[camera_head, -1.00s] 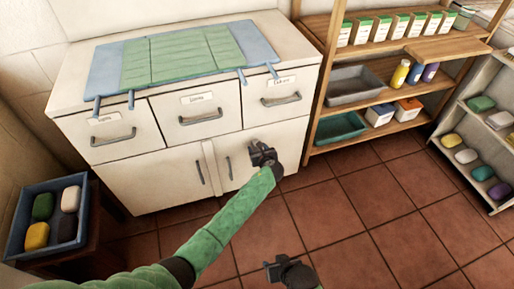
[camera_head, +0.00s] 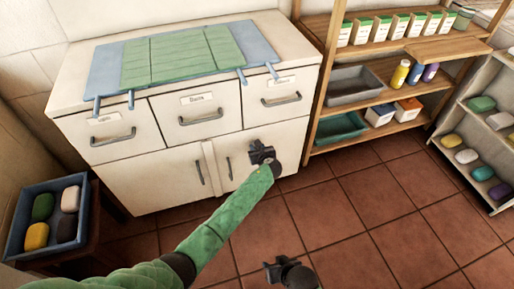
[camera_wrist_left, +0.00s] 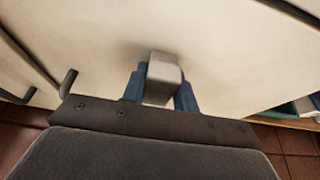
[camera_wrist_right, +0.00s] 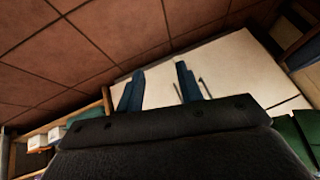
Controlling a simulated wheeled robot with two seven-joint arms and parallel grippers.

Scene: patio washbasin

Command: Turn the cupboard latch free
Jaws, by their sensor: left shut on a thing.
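The white cupboard (camera_head: 150,183) stands against the wall with two lower doors and dark bar handles. In the left wrist view a pale grey block-like latch (camera_wrist_left: 163,72) sticks out from the cupboard front. My left gripper (camera_head: 261,152) is at the right door, and its blue fingers (camera_wrist_left: 160,88) are shut on the latch, one on each side. In the head view the gripper hides the latch. My right gripper (camera_head: 277,266) is low over the floor, away from the cupboard. In the right wrist view its fingers (camera_wrist_right: 158,84) are apart with nothing between them.
A wooden shelf (camera_head: 312,100) with bins and bottles stands close to the cupboard's right side. A blue crate of soaps (camera_head: 20,222) sits at the left. A white soap rack (camera_head: 478,150) is at far right. The tiled floor between is clear.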

